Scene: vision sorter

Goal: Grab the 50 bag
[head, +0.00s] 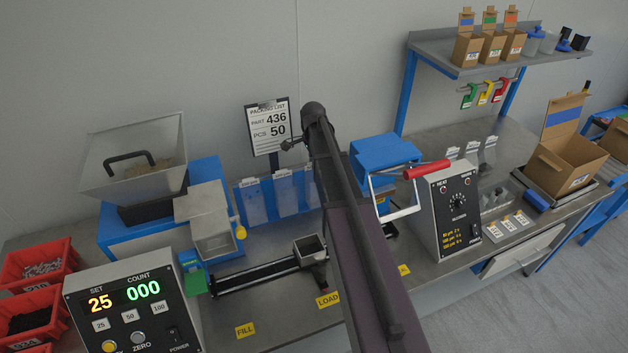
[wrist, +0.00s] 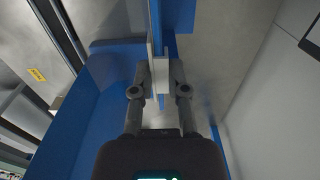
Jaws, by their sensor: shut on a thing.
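Several clear bags with white header labels hang on a blue rack at the back of the bench; one bag (head: 253,205) is at the left, one (head: 286,193) is in the middle, and one (head: 311,188) is partly behind my arm. Their label numbers are too small to read, so I cannot tell which is the 50 bag. In the wrist view, my gripper (wrist: 161,78) is shut on a narrow pale piece (wrist: 161,62), seemingly a bag's top, close to blue rack parts. The rest of the held thing is hidden. A packing list (head: 268,126) reads part 436, pcs 50.
A counter box (head: 130,310) shows SET 25, COUNT 000. A hopper machine (head: 135,155) stands left of the rack. A heat sealer (head: 450,210) with a red handle is to the right. An open carton (head: 568,160) and shelf (head: 430,45) are farther right.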

